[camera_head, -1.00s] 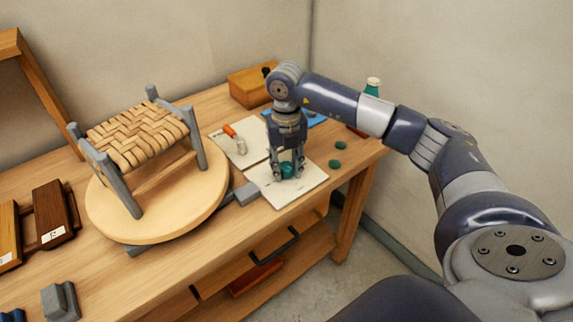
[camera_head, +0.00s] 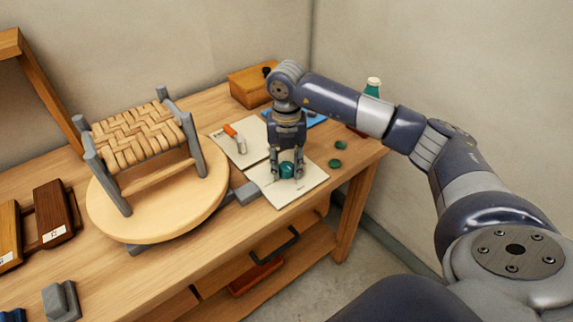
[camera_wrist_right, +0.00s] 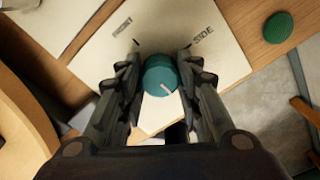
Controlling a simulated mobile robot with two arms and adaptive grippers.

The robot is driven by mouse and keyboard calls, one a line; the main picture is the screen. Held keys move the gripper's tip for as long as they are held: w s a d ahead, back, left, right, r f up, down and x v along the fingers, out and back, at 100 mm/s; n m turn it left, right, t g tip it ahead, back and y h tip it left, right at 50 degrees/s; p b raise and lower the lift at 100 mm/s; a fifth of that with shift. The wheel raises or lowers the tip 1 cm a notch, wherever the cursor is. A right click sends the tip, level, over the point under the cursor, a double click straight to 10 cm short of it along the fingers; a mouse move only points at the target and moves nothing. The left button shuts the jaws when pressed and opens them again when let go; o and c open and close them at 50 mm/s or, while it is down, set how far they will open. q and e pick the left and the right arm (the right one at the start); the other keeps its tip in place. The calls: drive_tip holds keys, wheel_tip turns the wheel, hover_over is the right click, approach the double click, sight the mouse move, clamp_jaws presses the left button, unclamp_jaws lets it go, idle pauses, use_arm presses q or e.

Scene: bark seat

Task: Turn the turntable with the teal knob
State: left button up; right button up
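The teal knob (camera_head: 286,171) sits on a pale card (camera_head: 304,188) at the table's right part. In the right wrist view the knob (camera_wrist_right: 160,76) has a white mark pointing to the lower right, and the card shows the words FRONT and SIDE. My right gripper (camera_head: 286,172) points down around the knob, one finger on each side, with narrow gaps; it looks open. It also shows in the right wrist view (camera_wrist_right: 161,88). The round wooden turntable (camera_head: 185,205) carries a grey-legged stool with a woven bark seat (camera_head: 137,136). My left gripper is not in view.
A grey block (camera_head: 247,193) lies between turntable and card. Another card with an orange-handled tool (camera_head: 235,137) lies behind. Wooden blocks (camera_head: 53,212) lie left.

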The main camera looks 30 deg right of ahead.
sight(286, 166)
drive_tip(key=o, duration=0.3)
drive_tip(key=shift+r, duration=0.1)
wheel_tip(286, 166, up, 12)
drive_tip(key=shift+f, duration=0.1)
idle(0.4)
idle(0.4)
